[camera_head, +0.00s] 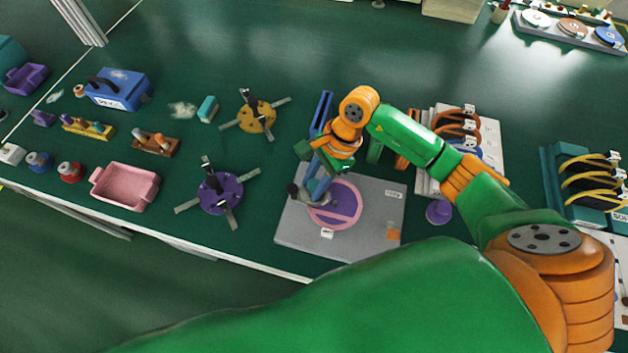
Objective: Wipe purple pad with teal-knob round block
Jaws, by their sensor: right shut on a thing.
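The purple pad (346,204) is a round disc with a pinkish rim on a grey plate (290,228) in the middle of the bench. My right gripper (316,178) points down over the left part of the pad. It is shut on the teal-knob round block (318,188), of which a little teal and a grey-blue base show between and below the fingers. The block is at the pad's left side; whether it touches the pad I cannot tell. The gripper and wrist hide part of the block. My left gripper is not in view.
A purple three-armed fixture (220,194) and a yellow one (257,117) stand to the left. A pink tray (124,187) lies farther left. A purple round knob piece (439,211) stands right of the plate. A rack with orange rings (457,128) is behind it.

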